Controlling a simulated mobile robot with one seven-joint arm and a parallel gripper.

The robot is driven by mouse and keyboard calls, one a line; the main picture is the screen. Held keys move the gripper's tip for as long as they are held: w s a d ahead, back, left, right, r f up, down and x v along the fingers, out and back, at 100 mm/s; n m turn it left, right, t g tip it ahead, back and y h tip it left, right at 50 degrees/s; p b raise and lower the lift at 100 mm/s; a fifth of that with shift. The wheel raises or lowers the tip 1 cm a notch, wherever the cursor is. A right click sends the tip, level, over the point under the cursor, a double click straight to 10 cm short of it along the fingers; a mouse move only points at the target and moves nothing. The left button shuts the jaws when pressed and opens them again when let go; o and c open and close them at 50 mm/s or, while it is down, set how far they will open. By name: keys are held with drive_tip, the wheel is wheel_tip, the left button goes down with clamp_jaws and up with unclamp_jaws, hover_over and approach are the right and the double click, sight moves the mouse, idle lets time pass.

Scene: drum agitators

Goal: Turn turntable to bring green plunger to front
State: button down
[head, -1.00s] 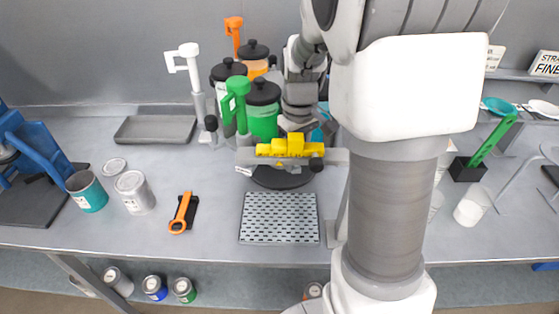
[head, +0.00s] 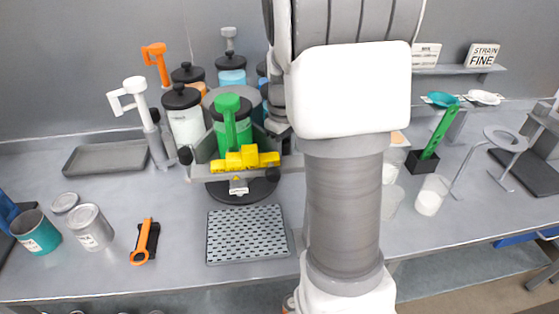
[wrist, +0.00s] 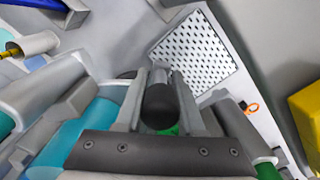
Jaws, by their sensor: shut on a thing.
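The green plunger (head: 230,112) stands upright at the front of the turntable, just behind the yellow block (head: 245,160). Its green jar is partly hidden by the block and plunger. The white plunger (head: 140,105) is at the left, and the orange plunger (head: 157,62) is at the back left. A grey plunger (head: 230,42) is at the back. In the wrist view my gripper (wrist: 160,82) is shut on a black round knob (wrist: 160,107), one finger on each side. In the head view my arm hides much of the turntable's right side and my fingertips.
A perforated plate (head: 247,235) lies in front of the turntable. A grey tray (head: 105,158), an orange-handled tool (head: 145,240) and cans (head: 90,228) are at the left.

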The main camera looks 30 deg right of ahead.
drive_tip(key=shift+d, duration=0.1)
idle(0.3)
drive_tip(key=c, duration=0.8)
unclamp_jaws()
wheel_tip(320, 180, up, 18)
drive_tip(key=shift+f+p, duration=0.25)
drive_tip(key=shift+p, duration=0.05)
drive_tip(key=s+a+f+m+t, duration=0.1)
drive_tip(key=s+a+t, duration=0.1)
drive_tip(key=s+a, duration=0.3)
drive_tip(key=s+a+f+m+t, duration=0.1)
drive_tip(key=s+a+f, duration=0.1)
drive_tip(key=s+a, duration=0.3)
drive_tip(key=s+a+f+m+t, duration=0.1)
drive_tip(key=s+a+f+t, duration=0.1)
drive_tip(key=s+a, duration=0.4)
drive_tip(key=shift+f+m+t, duration=0.2)
drive_tip(key=shift+m+t, duration=0.1)
drive_tip(key=shift+m, duration=0.1)
